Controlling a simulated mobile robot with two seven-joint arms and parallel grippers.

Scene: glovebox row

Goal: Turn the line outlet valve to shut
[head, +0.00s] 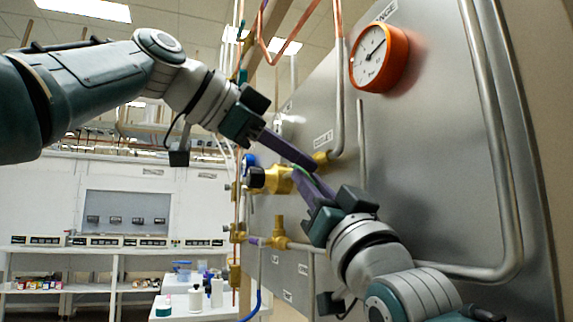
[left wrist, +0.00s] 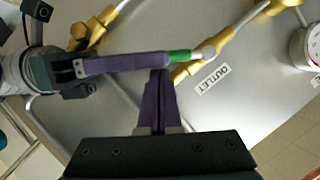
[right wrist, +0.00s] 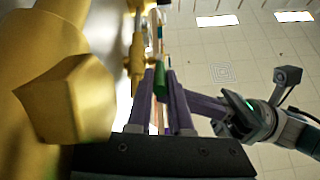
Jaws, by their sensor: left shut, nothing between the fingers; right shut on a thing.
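The outlet valve's green lever (left wrist: 180,57) shows in the left wrist view, beside a brass fitting (left wrist: 187,71) and the OUTLET label (left wrist: 213,82). My right gripper (head: 300,176) is shut on this lever. In the right wrist view the green lever (right wrist: 160,80) sits between its purple fingers. My left gripper (head: 314,167) is shut and empty, its tips close to the lever and the right fingers. In the head view the fingers hide most of the lever, and the OUTLET label (head: 323,138) shows just above. I cannot tell the lever's exact angle.
The steel panel (head: 430,150) carries an orange-rimmed gauge (head: 378,57), bent steel pipes (head: 497,140) and several brass fittings, one (head: 279,235) below the fingers. Copper pipes hang near my left gripper. A bench with bottles (head: 195,299) stands behind at the left.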

